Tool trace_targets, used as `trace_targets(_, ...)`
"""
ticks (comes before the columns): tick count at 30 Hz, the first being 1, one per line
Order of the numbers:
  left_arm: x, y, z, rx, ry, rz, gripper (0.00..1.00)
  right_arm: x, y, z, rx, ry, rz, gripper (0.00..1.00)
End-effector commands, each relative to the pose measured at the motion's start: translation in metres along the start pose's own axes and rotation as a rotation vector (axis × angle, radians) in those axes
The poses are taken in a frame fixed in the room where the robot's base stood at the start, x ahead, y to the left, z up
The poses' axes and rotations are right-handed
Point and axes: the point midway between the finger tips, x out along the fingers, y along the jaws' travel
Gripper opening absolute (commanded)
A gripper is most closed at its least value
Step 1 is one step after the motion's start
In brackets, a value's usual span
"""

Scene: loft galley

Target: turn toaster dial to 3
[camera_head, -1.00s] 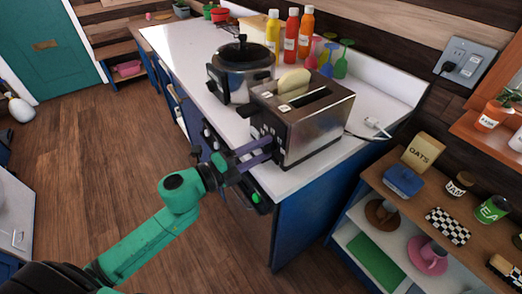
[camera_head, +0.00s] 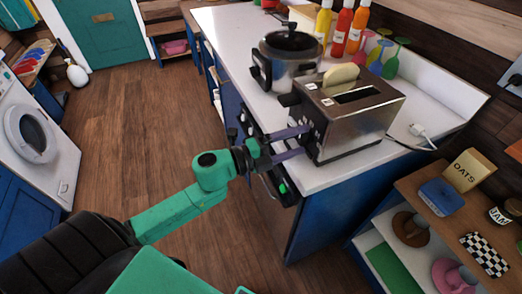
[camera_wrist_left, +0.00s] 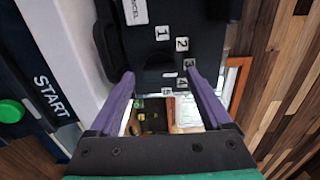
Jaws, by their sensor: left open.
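The silver and black toaster (camera_head: 362,133) stands on the white counter, with a bread slice (camera_head: 341,75) in one slot. In the left wrist view its dark front panel (camera_wrist_left: 135,48) carries labels 1 to 5 in an arc and a CANCEL label. The dark dial (camera_wrist_left: 158,68) sits inside that arc and blends into the panel; I cannot tell its setting surely. My left gripper (camera_head: 306,140) is open at the toaster's front. In the left wrist view its purple fingers lie either side of the dial area; contact is unclear. My right gripper is out of view.
A black-lidded pot (camera_head: 288,65) stands left of the toaster. Sauce bottles (camera_head: 340,32) and colored utensils (camera_head: 383,55) are behind. The toaster's cord and plug (camera_head: 418,131) lie at its right. A shelf (camera_head: 415,190) with an oats box stands right.

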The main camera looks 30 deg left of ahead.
Motion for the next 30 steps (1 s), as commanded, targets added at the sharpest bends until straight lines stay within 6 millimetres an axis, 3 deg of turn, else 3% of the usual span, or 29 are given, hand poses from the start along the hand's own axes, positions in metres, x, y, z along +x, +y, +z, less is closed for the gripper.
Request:
trace_targets(11, -0.055, 0.005, -0.001, -0.003, -0.001, 0.005, 0.82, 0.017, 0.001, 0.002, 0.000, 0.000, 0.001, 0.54)
trace_targets(21, -0.132, 0.003, 0.000, -0.002, -0.003, 0.002, 0.82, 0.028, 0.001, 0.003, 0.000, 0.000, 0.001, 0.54)
trace_targets(30, -0.143, 0.000, -0.001, 0.002, 0.001, 0.002, 0.82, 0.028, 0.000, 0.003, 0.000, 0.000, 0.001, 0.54)
